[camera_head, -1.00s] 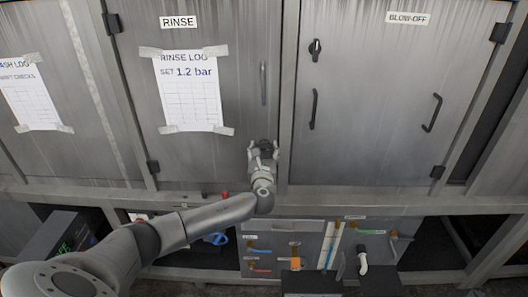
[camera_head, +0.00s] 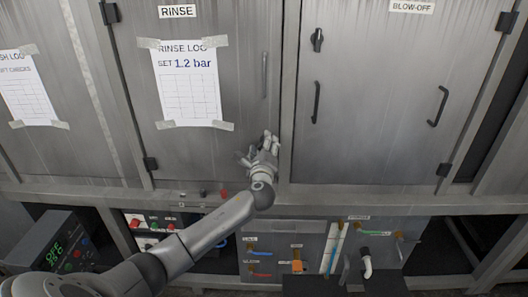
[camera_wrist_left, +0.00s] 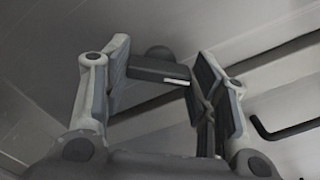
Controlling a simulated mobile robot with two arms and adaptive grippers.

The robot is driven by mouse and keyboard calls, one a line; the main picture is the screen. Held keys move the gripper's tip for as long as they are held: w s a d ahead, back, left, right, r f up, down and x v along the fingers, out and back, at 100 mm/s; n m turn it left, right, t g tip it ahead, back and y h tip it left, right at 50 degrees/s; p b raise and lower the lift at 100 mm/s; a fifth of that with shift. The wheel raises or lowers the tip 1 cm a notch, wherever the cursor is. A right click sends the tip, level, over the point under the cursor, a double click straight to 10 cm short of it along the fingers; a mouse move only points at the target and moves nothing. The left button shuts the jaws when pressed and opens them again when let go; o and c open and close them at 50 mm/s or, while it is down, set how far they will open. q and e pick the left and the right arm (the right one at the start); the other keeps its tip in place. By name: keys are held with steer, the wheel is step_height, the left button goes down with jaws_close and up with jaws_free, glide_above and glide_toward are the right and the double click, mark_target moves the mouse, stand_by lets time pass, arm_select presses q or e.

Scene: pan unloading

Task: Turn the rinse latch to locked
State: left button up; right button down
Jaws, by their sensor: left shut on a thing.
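The rinse latch (camera_wrist_left: 148,70) is a dark block with a short white mark and a rounded hub behind it. In the left wrist view it spans the space between my finger pads. My left gripper (camera_head: 257,146) is at the lower right of the RINSE door (camera_head: 240,75), close to the frame post. It is turned at a slant and shut on the latch; its fingers also show in the left wrist view (camera_wrist_left: 165,82). In the head view the gripper hides the latch, and I cannot read its position there. My right gripper is not in view.
The BLOW-OFF door (camera_head: 385,80) at right has a dark latch (camera_head: 317,40) and handles. A vertical handle (camera_head: 264,75) is above my gripper. Below are a ledge with buttons (camera_head: 223,193), a control box (camera_head: 60,250) and a panel of coloured valves (camera_head: 262,253).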

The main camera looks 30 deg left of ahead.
arm_select(q)
steer(key=shift+f+n+b, duration=0.2)
steer(key=shift+n+b, duration=1.8)
steer(key=shift+n, duration=2.1)
steer(key=o, duration=1)
steer(key=shift+a, duration=0.1)
steer(key=shift+o, duration=0.2)
steer(key=shift+r, duration=0.1)
steer(key=shift+s, duration=0.1)
steer(key=v, duration=1.2)
